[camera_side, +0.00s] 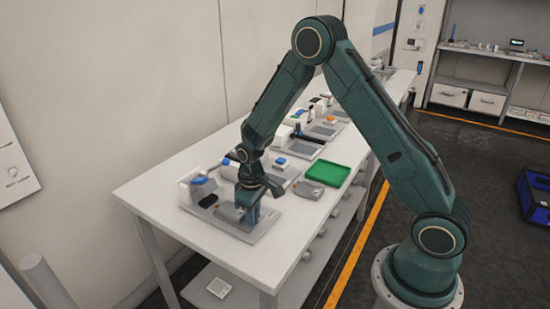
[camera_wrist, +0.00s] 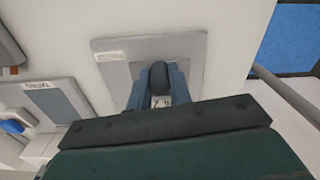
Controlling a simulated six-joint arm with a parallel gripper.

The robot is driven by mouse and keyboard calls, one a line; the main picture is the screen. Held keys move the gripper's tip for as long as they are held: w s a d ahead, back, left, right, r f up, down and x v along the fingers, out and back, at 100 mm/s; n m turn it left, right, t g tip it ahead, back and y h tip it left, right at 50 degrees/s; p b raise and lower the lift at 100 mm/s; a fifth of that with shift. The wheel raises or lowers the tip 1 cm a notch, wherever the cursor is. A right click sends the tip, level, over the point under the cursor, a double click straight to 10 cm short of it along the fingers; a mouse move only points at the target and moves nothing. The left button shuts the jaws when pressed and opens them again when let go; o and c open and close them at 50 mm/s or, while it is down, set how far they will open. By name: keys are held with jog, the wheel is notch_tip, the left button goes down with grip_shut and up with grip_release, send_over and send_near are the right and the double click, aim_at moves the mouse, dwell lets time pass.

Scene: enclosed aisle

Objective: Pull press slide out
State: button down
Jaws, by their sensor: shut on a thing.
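The nearest press station stands on the white table. Its light grey plate (camera_side: 240,229) also shows in the wrist view (camera_wrist: 190,46), with a label at its upper left corner. A dark rounded knob (camera_wrist: 159,77), which appears to be the press slide's handle, stands over the darker inner panel of that plate. My gripper (camera_side: 250,215) is low over the plate. In the wrist view my gripper (camera_wrist: 158,92) has its blue fingers on both sides of the knob, shut on it. The slide's body is mostly hidden under my gripper.
A white block with a blue top (camera_side: 202,187) stands at the plate's back left, with a black pad (camera_side: 208,201) beside it. A green tray (camera_side: 327,173) and a grey box (camera_side: 308,190) lie to the right. More stations line the table further back.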

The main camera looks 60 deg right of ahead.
jog(key=shift+s, duration=1.05)
jog(key=c, duration=1.3)
grip_release()
jog(key=shift+r, duration=0.15)
jog(key=shift+w+r, duration=0.1)
jog(key=shift+r, duration=6.7)
jog(key=shift+r, duration=0.15)
